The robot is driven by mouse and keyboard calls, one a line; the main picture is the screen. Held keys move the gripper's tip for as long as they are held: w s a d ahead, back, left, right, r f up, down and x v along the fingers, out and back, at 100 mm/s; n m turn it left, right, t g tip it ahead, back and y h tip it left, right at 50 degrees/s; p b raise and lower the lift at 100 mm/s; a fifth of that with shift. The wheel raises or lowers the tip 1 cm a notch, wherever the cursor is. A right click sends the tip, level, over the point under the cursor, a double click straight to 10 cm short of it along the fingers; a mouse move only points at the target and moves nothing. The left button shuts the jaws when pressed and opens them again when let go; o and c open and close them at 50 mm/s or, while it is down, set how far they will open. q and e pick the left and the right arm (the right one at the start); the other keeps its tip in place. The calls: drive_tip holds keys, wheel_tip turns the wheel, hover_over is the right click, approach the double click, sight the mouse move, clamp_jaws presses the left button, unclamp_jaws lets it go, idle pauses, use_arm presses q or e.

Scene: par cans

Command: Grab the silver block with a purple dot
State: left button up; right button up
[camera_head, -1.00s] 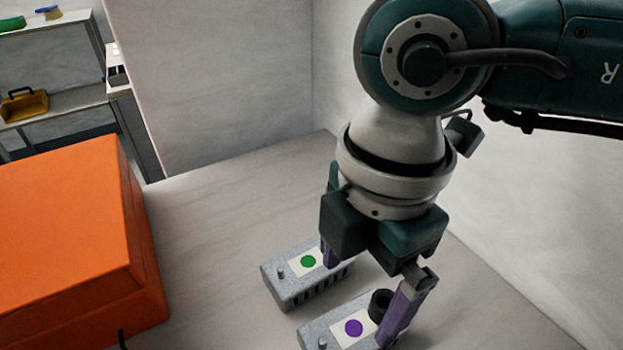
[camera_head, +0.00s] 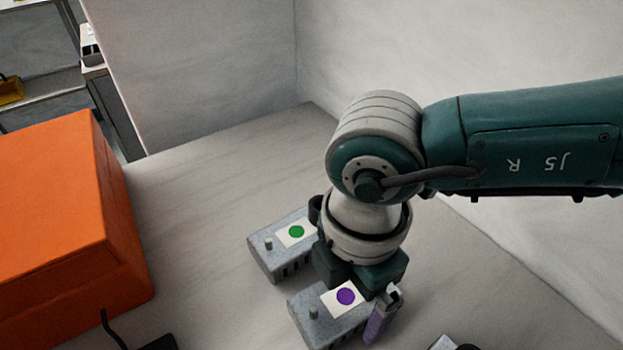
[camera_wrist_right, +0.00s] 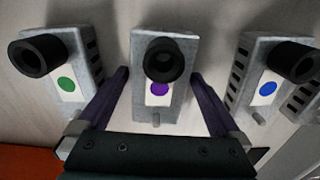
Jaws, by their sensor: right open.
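The silver block with a purple dot (camera_head: 318,322) lies on the table; the dot is on a white label. In the right wrist view this block (camera_wrist_right: 137,108) is in the middle, with a black round knob at its far end and a small peg nearer. My right gripper (camera_head: 352,303) points down over it. In the wrist view its open purple fingers (camera_wrist_right: 160,82) lie on either side of the block, with gaps visible. In the head view one finger shows right of the block; the other is hidden. My left gripper is not in view.
A similar green-dot block (camera_head: 272,256) lies to the left. A blue-dot block (camera_wrist_right: 246,70) lies to the right in the wrist view. An orange box (camera_head: 60,210) stands at the left, a wall (camera_head: 200,70) behind.

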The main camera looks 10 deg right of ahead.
drive_tip(key=shift+c, duration=0.2)
clamp_jaws()
idle(0.5)
drive_tip(key=shift+r, duration=0.1)
